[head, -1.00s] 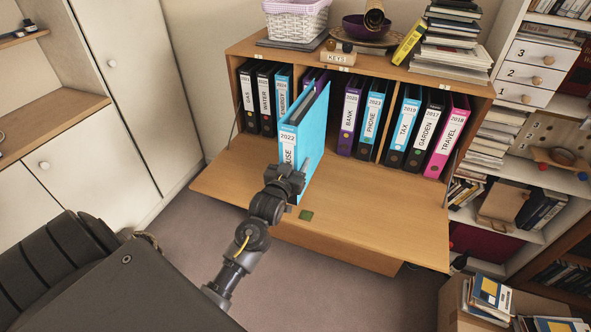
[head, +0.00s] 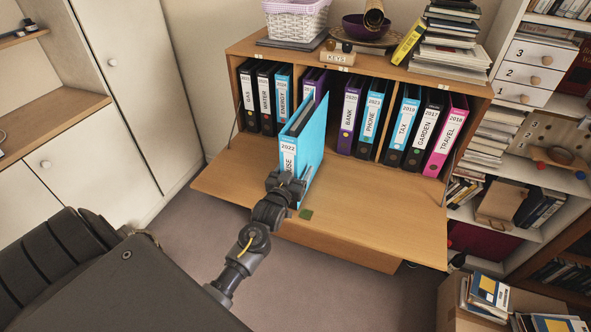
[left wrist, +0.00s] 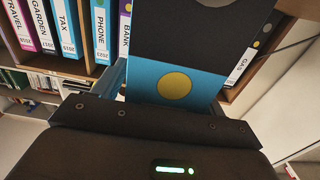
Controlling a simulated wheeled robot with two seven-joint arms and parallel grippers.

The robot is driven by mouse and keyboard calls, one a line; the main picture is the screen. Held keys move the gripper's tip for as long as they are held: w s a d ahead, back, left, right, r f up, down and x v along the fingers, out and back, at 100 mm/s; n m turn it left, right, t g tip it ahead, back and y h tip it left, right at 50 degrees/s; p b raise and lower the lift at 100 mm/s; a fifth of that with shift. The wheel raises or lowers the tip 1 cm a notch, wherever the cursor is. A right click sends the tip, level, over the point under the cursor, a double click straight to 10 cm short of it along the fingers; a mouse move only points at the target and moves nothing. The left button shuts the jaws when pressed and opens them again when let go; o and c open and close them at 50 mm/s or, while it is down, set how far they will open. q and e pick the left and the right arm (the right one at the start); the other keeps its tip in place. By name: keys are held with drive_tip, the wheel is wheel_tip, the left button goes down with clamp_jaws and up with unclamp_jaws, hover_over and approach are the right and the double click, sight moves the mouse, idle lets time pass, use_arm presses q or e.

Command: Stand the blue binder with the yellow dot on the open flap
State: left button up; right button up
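The blue binder (head: 309,143), labelled 2022, is upright over the open wooden flap (head: 385,215), in front of the shelf row. My left gripper (head: 286,182) is shut on the lower part of its spine. The gripper hides the dot and the spine's bottom in the head view, so I cannot tell whether the binder touches the flap. In the left wrist view the blue spine (left wrist: 143,80) fills the middle, with a yellow dot (left wrist: 174,86) near my gripper and a black section beyond. My right gripper is in neither view.
Several black, blue, purple and pink binders stand in the cabinet, with a gap behind the blue binder. The flap's right side is clear. A cardboard box (head: 455,305) stands at the lower right.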

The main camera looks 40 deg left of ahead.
use_arm(q)
drive_tip(key=shift+r, duration=0.1)
drive_tip(key=b+v, duration=0.2)
drive_tip(key=v, duration=1)
